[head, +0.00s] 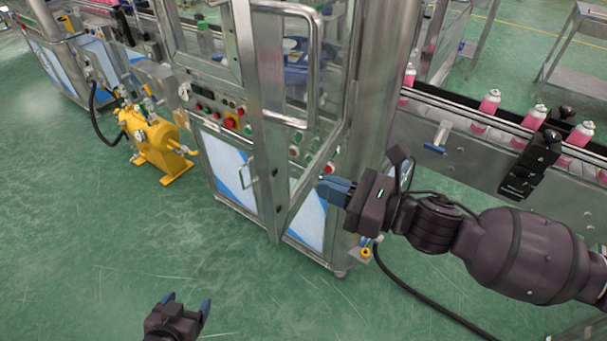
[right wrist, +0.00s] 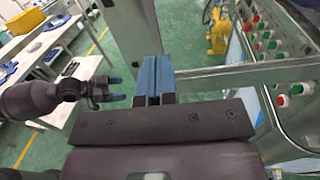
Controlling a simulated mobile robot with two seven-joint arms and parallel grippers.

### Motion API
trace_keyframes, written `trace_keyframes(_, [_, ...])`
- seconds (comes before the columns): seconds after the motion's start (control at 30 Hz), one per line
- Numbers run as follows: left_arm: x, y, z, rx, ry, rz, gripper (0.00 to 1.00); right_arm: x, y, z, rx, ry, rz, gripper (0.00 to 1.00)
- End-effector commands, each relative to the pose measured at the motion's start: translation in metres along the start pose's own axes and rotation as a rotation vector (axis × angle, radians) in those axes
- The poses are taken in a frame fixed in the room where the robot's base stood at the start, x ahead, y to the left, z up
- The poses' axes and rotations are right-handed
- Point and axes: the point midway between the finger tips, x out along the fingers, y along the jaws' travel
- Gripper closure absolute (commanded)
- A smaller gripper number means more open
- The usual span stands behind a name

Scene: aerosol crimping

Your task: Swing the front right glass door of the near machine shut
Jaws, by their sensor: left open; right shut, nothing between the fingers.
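The near machine (head: 232,75) has steel framing and glass panes. Its front right glass door (head: 333,75) stands swung out from the front, with a large steel bar handle (head: 317,100). My right gripper (head: 336,190) is shut and empty, beside the door's lower part at the machine's right front. In the right wrist view its blue fingers (right wrist: 152,80) are together, close to a steel rail (right wrist: 245,74); I cannot tell whether they touch it. My left gripper (head: 186,306) is open and empty, low over the floor, away from the machine; it also shows in the right wrist view (right wrist: 116,88).
A control panel (head: 218,110) with coloured buttons sits on the machine's front. A yellow pump unit (head: 155,145) stands left. A conveyor (head: 455,120) with pink cans runs right, and a dark cable (head: 420,300) lies on the floor. The green floor in front is clear.

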Motion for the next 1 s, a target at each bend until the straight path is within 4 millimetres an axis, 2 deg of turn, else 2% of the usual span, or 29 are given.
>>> trace_keyframes(0.03, [-0.002,0.0,-0.001,0.0,-0.001,0.0,0.24,0.009,0.001,0.002,0.0,-0.003,0.002,1.0])
trace_keyframes(0.2, [-0.004,-0.001,-0.005,0.0,-0.001,-0.001,0.24,0.032,0.001,0.001,0.0,-0.001,0.001,1.0])
trace_keyframes(0.4, [-0.005,-0.001,-0.007,0.0,0.001,-0.001,0.24,0.047,0.001,0.001,0.001,-0.001,0.001,1.0])
trace_keyframes(1.0, [-0.002,-0.001,-0.012,0.002,0.009,0.001,0.24,0.054,0.001,0.0,0.001,0.0,-0.008,1.0])
